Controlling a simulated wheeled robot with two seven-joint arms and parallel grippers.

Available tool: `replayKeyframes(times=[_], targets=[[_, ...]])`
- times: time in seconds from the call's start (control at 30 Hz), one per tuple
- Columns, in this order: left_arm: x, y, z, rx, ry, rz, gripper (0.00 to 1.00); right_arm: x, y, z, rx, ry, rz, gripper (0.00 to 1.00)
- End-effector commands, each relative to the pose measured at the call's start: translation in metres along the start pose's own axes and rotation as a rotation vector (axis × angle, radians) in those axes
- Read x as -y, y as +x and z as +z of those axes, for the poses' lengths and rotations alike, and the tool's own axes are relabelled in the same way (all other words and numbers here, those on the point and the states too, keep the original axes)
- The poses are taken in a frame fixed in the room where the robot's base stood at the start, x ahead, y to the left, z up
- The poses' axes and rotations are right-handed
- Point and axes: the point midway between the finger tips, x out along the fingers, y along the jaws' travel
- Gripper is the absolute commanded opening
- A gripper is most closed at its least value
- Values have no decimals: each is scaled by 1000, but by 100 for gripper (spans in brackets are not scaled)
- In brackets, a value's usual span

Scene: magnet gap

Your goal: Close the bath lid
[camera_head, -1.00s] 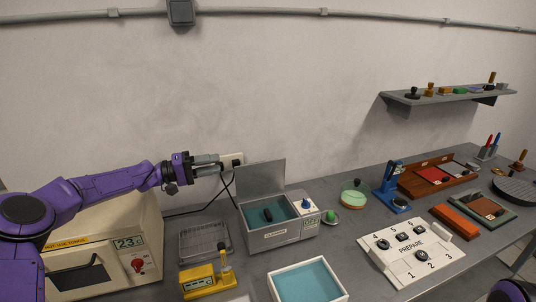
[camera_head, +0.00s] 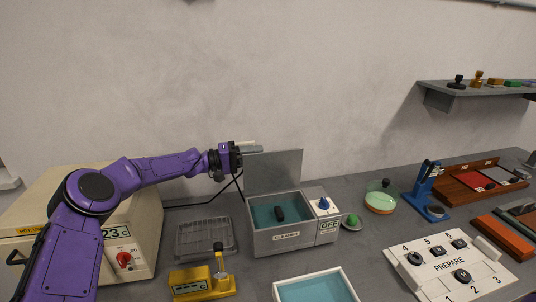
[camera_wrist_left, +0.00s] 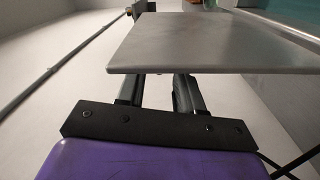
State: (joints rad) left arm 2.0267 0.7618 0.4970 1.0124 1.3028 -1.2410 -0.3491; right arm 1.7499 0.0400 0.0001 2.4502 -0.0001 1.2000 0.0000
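The cleaner bath is a grey box (camera_head: 265,241) with teal liquid (camera_head: 262,217) and a dark object (camera_head: 280,213) in it. Its flat grey lid (camera_head: 277,172) stands upright at the back, so the bath is open. In the left wrist view the lid (camera_wrist_left: 205,43) spans the upper middle. My left gripper (camera_head: 252,148) is at the lid's upper left corner in the head view. In the wrist view its two fingers (camera_wrist_left: 158,92) are apart and run behind the lid, which hides their tips. I cannot tell whether they touch it. My right gripper is out of view.
A cream oven (camera_head: 145,225) stands left, a wire basket (camera_head: 205,237) and yellow stand (camera_head: 200,284) beside the bath. A white tray (camera_head: 318,274) is in front. A green-lidded dish (camera_head: 381,198) and white PREPARE board (camera_head: 440,275) are right. A cable hangs behind the bath.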

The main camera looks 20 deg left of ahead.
Motion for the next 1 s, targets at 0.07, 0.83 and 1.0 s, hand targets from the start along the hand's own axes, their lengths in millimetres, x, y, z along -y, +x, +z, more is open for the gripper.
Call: replayKeyframes(times=[0.07,0.83,1.0], targets=[[0,18,0,2,1,-3,36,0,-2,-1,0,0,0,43],[1,46,-1,-4,-1,-2,0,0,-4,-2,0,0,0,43],[3,48,2,0,11,-2,0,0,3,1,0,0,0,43]])
